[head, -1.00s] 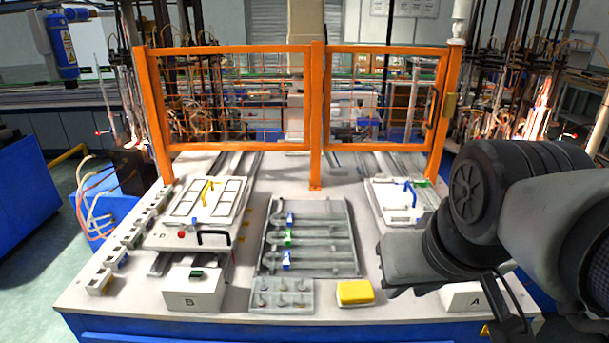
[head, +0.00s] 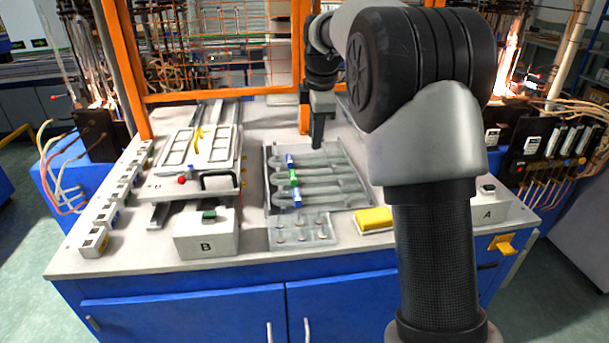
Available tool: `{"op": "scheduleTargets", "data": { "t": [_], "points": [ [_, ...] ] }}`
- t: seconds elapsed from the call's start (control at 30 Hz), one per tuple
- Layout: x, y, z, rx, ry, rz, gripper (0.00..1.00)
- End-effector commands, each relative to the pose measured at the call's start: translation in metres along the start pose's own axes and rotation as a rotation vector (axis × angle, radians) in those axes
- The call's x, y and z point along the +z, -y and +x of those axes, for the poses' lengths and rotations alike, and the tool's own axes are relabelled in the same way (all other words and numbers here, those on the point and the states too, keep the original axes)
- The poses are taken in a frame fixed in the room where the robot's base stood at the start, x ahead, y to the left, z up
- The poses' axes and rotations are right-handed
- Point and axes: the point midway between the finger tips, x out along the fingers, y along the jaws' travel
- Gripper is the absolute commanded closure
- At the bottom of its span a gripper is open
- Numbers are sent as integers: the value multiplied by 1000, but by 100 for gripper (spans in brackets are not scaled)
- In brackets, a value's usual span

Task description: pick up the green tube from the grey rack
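The grey rack (head: 358,201) lies flat on the white worktop. Several pale tubes or slots run across it from left to right. The green tube (head: 294,177) is marked by a green band near its left end and lies in the middle of the rack. Blue bands mark a tube behind it (head: 290,161) and one in front (head: 297,198). My gripper (head: 318,144) points down over the rack's back edge, behind and to the right of the green band. Its fingers look like one dark strip, so their opening is hidden. No tube shows in it.
A grey plate with small knobs (head: 303,236) and a yellow block (head: 374,220) lie in front of the rack. White box B (head: 207,245) and a tray fixture (head: 190,185) stand left. An orange fence (head: 220,97) stands behind. My arm covers the right side.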

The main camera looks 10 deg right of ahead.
Motion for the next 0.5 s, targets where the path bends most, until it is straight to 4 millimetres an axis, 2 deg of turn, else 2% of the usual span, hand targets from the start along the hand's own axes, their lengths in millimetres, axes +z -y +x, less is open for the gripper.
{"op": "scheduleTargets", "data": {
  "t": [0.3,0.5],
  "points": [
    [0,2,70,-4,0,2,77],
    [-1,1,102,-3,-1,2,77]
  ]
}}
